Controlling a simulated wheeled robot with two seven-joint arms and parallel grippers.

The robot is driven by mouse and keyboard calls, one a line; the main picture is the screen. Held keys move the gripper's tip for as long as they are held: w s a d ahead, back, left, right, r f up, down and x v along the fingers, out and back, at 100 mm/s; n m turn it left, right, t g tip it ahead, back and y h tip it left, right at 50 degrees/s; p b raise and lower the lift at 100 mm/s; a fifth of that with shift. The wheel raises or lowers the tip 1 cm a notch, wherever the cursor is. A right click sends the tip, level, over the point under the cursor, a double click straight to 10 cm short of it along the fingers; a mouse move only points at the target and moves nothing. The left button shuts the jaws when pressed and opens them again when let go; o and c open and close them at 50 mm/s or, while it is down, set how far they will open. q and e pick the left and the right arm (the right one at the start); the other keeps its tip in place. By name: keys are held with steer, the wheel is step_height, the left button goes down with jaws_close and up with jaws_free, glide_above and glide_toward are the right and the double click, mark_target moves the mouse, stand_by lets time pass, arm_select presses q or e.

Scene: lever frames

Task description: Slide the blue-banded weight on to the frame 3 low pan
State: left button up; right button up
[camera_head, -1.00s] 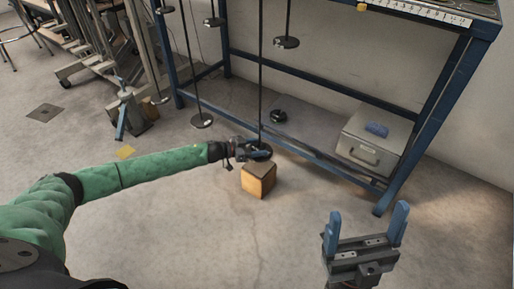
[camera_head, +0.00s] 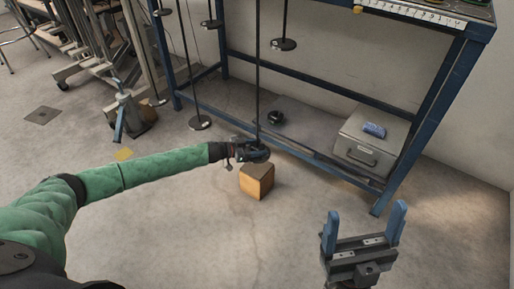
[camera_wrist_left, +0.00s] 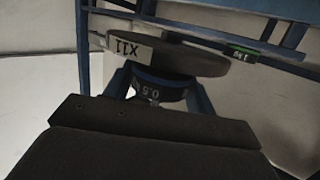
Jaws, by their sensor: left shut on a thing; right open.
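The blue-banded weight (camera_wrist_left: 158,92), marked 0.5, is between the two blue fingers of my left gripper (camera_wrist_left: 160,95) in the left wrist view. A round grey pan (camera_wrist_left: 175,58) with a light tag fills the picture just above the weight; I cannot tell whether they touch. In the head view my left gripper (camera_head: 258,152) is at the foot of a long dark rod (camera_head: 258,85), over a wooden block (camera_head: 257,181); the weight is largely hidden there. My right gripper (camera_head: 365,220) is open and empty at the lower right.
Other hanging pans show at upper middle (camera_head: 284,44), upper left (camera_head: 211,24) and low left (camera_head: 200,122). A dark round object (camera_head: 276,117) and a grey metal box (camera_head: 364,152) are inside the blue stand (camera_head: 425,130). The floor at front is clear.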

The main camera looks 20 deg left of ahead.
arm_select(q)
steer(key=shift+f, duration=0.4)
stand_by(0.5)
steer(key=o, duration=1.2)
steer(key=shift+a, duration=0.1)
steer(key=shift+p+v, duration=0.8)
steer(key=p+v, duration=0.3)
steer(key=v, duration=0.2)
steer(key=shift+s, duration=0.15)
